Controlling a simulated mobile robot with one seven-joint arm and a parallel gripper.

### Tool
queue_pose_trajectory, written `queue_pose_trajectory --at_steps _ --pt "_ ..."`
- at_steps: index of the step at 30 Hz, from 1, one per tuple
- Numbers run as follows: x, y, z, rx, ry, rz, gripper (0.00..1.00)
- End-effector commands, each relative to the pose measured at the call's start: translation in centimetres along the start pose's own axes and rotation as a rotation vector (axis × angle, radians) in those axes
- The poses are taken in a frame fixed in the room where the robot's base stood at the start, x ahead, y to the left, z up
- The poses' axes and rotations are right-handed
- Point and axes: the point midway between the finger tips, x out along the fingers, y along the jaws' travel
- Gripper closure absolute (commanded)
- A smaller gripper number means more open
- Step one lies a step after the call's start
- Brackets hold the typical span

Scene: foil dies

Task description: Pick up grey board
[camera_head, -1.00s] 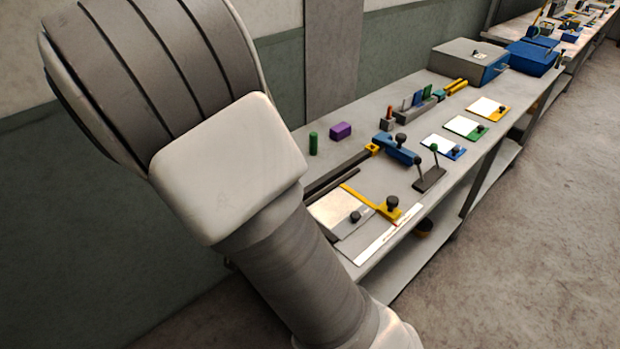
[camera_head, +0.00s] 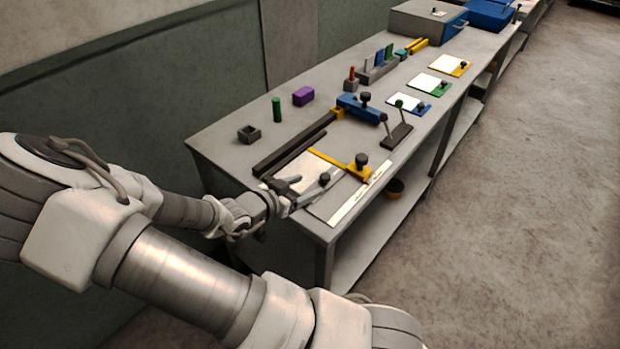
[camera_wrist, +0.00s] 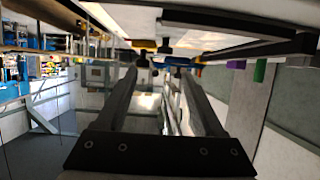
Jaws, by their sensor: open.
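The grey board (camera_head: 336,175) lies at the near end of the bench, with a pale sheet on it and a black knob (camera_head: 325,179) standing near its edge. My gripper (camera_head: 312,184) is at the near left side of the board, low over the bench, and partly covers it. In the wrist view my gripper (camera_wrist: 158,75) shows two dark fingers spread apart with nothing held between them. The wrist picture is upside down, and dark knob shapes show beyond the fingertips. I cannot tell whether the fingers touch the board.
A yellow square arm with a black knob (camera_head: 361,160) lies beside the board. A white strip (camera_head: 360,195) runs along the front edge. Dark rails (camera_head: 295,145) and a blue clamp (camera_head: 358,107) lie behind. Blue, green and yellow boards (camera_head: 447,65) lie farther along.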

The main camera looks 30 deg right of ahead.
Motion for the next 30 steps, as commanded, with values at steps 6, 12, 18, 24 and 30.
queue_pose_trajectory --at_steps 6,12,18,24,30 --pt "3.3 0.0 0.1 0.001 0.000 0.001 0.30" --pt "4.6 -0.1 0.3 0.000 -0.001 0.002 0.30" --pt "7.6 -0.7 0.8 0.000 0.000 0.003 0.30" --pt "9.0 -0.7 0.7 -0.001 -0.002 0.001 0.30" --pt "9.0 -0.8 0.6 0.000 -0.002 0.000 0.30"
